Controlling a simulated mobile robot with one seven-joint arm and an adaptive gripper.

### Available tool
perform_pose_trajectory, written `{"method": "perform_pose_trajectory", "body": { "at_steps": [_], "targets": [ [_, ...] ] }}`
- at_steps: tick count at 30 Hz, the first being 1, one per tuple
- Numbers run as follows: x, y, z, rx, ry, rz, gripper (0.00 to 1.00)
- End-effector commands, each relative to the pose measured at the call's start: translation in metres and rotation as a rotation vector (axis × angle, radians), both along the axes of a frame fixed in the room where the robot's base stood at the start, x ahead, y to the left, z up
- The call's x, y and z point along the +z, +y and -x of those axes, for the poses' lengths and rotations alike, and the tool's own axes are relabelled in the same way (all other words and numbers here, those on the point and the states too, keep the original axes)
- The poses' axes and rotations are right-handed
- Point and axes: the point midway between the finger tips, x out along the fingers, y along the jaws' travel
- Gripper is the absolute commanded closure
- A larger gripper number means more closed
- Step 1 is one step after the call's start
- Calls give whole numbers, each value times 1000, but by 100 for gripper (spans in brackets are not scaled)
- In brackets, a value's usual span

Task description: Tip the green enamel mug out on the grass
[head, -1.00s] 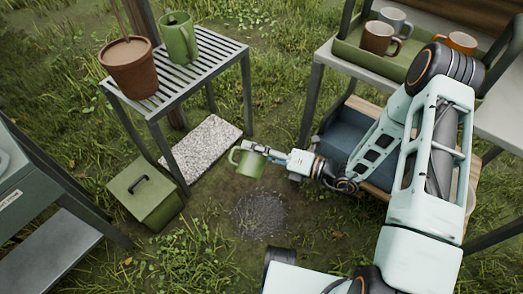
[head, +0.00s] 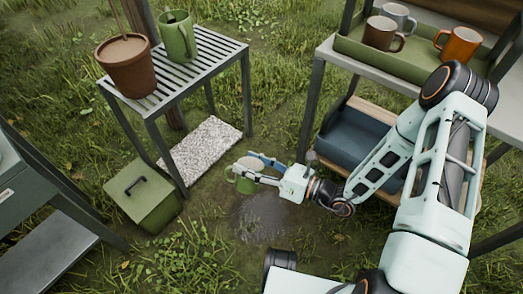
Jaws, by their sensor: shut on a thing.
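A green enamel mug (head: 243,184) is in my gripper (head: 257,171), whose fingers are shut around its sides. Its handle (head: 229,174) points left. Its mouth shows toward the camera with a brownish inside; I cannot tell whether any liquid is in it. The mug is held over the ground, a little above and left of a dark, wet-looking patch (head: 262,217) in the grass. I cannot tell its exact height.
A slatted metal table (head: 205,60) at the left bears a terracotta pot (head: 128,75) and a green jug (head: 179,40). A green box (head: 143,197) and a pale stone slab (head: 200,149) lie below. At right, a tray (head: 370,55) holds several mugs above a blue bin (head: 352,145).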

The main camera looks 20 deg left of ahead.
Motion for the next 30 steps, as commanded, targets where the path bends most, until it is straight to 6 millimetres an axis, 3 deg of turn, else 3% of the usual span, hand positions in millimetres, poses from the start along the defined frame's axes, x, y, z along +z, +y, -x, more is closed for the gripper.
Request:
{"method": "perform_pose_trajectory", "body": {
  "at_steps": [18, 30],
  "targets": [
    [-14, 5, 39, -1, -349, 37, 82],
    [-16, 6, 48, -1, -448, 49, 82]
  ]
}}
